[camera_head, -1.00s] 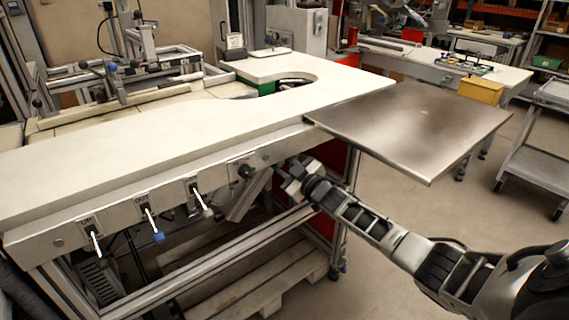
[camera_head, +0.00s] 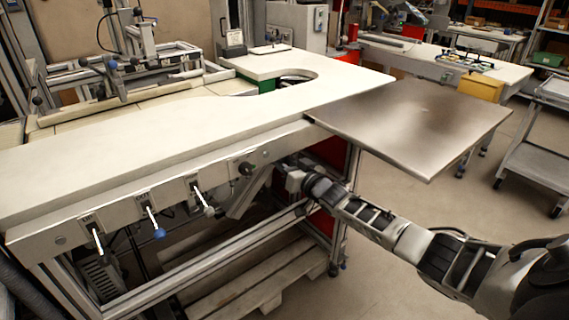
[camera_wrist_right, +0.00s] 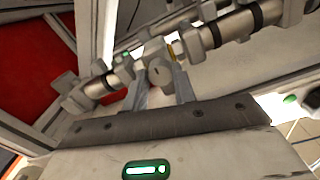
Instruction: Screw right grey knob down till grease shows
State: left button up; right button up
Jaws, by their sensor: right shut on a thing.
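My right gripper (camera_wrist_right: 161,88) is shut on a small grey knob (camera_wrist_right: 158,70) in the right wrist view, one finger on each side of it. Grey cylindrical fittings with dark bands lie on either side of this knob, one at the left (camera_wrist_right: 92,90) and one at the upper right (camera_wrist_right: 228,30). In the head view my right gripper (camera_head: 292,178) reaches in below the table's front edge, and what it holds is too small to make out there. No grease can be made out. My left gripper is not in view.
The white table (camera_head: 150,140) has a front panel with several levers and a dark knob (camera_head: 246,168). A brown metal plate (camera_head: 415,120) juts out above my right arm. Frame bars (camera_head: 240,250) and a wooden pallet (camera_head: 250,290) are below.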

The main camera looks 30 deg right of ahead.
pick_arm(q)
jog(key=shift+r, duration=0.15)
pick_arm(e)
jog(key=shift+f+m, duration=0.1)
jog(key=shift+m, duration=0.2)
jog(key=o, duration=1)
jog(key=shift+s, duration=0.1)
pick_arm(q)
jog(key=p, duration=0.2)
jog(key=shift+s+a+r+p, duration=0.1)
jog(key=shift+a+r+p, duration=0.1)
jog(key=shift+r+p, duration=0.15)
pick_arm(e)
jog(key=s+d, duration=0.1)
jog(key=s, duration=1.4)
jog(key=shift+s+d, duration=0.15)
jog(key=shift+s, duration=0.25)
